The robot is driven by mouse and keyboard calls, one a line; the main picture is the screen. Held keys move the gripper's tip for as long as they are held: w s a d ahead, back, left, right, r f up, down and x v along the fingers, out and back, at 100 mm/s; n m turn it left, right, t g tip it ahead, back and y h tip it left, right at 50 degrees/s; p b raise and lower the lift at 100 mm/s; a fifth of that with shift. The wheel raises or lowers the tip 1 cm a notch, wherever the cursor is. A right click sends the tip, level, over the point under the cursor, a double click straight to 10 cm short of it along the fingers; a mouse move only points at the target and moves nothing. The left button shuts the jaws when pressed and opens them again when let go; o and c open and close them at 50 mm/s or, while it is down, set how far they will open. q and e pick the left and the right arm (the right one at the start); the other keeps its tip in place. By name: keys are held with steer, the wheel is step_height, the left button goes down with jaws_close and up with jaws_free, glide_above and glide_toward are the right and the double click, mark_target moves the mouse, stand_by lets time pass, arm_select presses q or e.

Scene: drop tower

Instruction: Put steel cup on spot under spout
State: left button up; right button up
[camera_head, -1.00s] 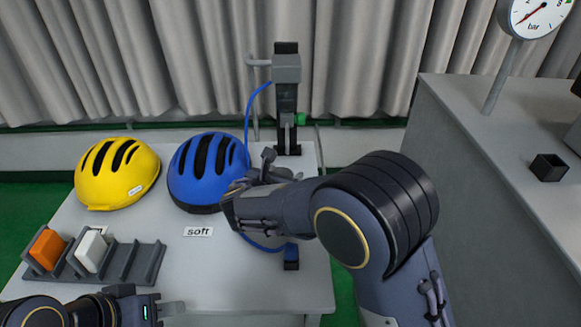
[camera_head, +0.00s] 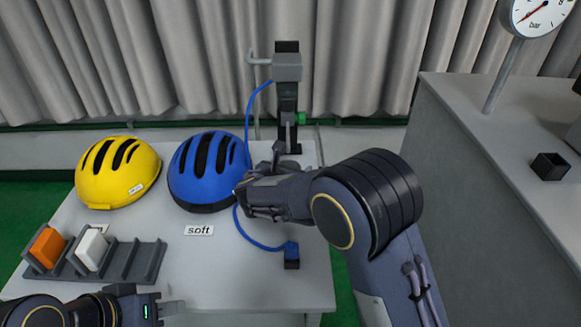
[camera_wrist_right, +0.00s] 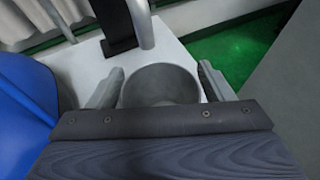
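The steel cup (camera_wrist_right: 162,84), grey and round, shows from above in the right wrist view, centred between the fingers of my right gripper (camera_wrist_right: 160,86). The fingers lie close against both sides of it. In the head view my right gripper (camera_head: 268,172) is in front of the tower's foot, and the cup is hidden or too small to tell there. The tower (camera_head: 287,98) has a grey head with a side pipe (camera_head: 258,62). The spot under the spout cannot be made out. My left gripper (camera_head: 160,307) is at the lower left, its opening unclear.
A blue helmet (camera_head: 190,180) sits just left of my right gripper, with a yellow helmet (camera_head: 112,178) farther left. A slotted rack (camera_head: 130,262) holds orange and white blocks. A blue hose (camera_head: 247,115) runs down the tower. A grey cabinet (camera_head: 450,175) stands right.

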steer(key=shift+o, duration=0.5)
steer(key=shift+r, duration=0.1)
steer(key=shift+r, duration=0.2)
steer(key=v, duration=1.2)
steer(key=shift+f, duration=0.1)
